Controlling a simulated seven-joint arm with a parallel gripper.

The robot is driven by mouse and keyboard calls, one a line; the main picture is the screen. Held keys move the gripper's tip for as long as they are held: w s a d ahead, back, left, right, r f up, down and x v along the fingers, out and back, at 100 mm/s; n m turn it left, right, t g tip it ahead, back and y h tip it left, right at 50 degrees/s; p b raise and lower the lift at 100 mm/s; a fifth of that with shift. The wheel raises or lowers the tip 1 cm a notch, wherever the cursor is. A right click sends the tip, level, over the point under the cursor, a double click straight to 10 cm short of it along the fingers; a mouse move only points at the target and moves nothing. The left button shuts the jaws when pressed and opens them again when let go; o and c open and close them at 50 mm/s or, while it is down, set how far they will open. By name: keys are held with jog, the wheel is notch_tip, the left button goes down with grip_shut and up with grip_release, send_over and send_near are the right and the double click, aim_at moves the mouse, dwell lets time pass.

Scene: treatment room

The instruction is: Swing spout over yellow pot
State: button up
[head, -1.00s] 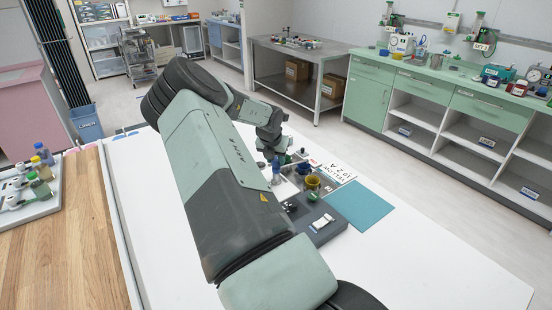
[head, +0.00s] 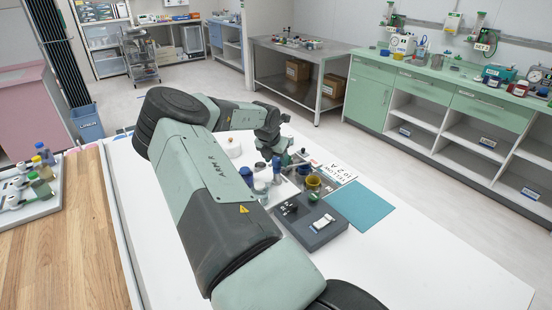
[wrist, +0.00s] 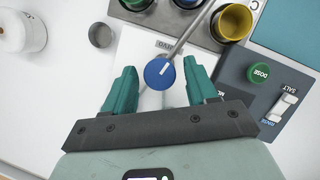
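In the wrist view, a round blue knob (wrist: 160,73) with a white mark sits between the two teal fingers of my gripper (wrist: 160,88). The fingers are apart, with a gap on each side of the knob. A thin grey spout (wrist: 186,38) runs from the knob up and right, passing left of the yellow pot (wrist: 235,21); I cannot make out its tip. The yellow pot also shows in the head view (head: 313,183), in the grey stand. In the head view my wrist is just behind and left of the pots, and the fingers are hard to make out.
A dark box with a green DOSE button (wrist: 259,73) and a white rocker switch (wrist: 285,104) lies right of the knob. A grey cup (wrist: 101,36) and a white jar (wrist: 22,32) stand left. A teal mat (head: 362,205) lies right of the pots. The white table front is clear.

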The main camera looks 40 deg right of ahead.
jog(key=v, duration=1)
jog(key=shift+a+r, duration=0.2)
jog(key=shift+r, duration=0.15)
